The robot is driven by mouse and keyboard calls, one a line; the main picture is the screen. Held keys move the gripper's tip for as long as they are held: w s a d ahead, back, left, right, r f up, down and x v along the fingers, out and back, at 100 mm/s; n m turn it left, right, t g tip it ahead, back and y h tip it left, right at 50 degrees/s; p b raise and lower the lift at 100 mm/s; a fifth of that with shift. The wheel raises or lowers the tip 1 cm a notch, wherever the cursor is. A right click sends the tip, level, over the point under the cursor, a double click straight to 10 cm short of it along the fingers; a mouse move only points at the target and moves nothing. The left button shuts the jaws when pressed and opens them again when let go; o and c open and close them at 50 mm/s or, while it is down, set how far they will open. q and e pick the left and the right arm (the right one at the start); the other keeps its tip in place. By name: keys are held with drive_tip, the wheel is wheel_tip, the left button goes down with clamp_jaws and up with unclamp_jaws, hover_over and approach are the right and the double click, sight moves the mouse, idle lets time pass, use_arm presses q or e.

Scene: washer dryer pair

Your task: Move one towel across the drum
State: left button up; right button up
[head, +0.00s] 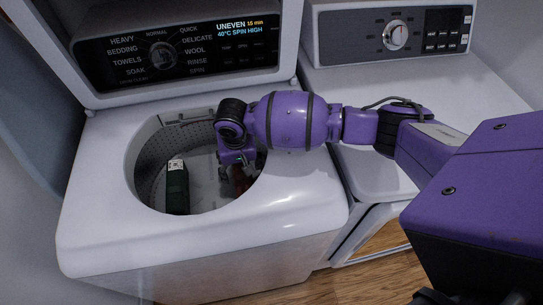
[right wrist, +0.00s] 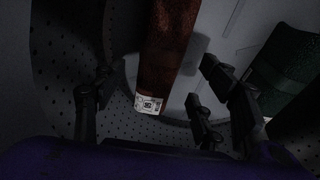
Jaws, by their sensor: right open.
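The open washer drum (head: 150,165) holds two rolled towels. A dark green towel (head: 177,188) with a pale label lies at the drum's left side; it also shows at the right of the right wrist view (right wrist: 287,68). A reddish-brown towel (right wrist: 168,45) with a white label lies along the drum's right side, mostly hidden by my arm in the head view (head: 241,181). My right gripper (right wrist: 150,85) is open, inside the drum, with its fingers on either side of the brown towel's labelled end. My left gripper is not in view.
The washer's control panel (head: 180,52) rises behind the drum. The drum rim (head: 215,228) surrounds my right gripper closely. A dryer (head: 440,85) with a flat top stands to the right. The drum floor between the towels is clear.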

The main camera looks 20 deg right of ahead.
wheel_tip(320, 180, up, 4)
drive_tip(key=shift+s+a+r, duration=0.1)
drive_tip(key=shift+s+r, duration=0.05)
drive_tip(key=shift+r, duration=0.05)
drive_tip(key=shift+s+r, duration=0.1)
drive_tip(key=shift+r, duration=0.2)
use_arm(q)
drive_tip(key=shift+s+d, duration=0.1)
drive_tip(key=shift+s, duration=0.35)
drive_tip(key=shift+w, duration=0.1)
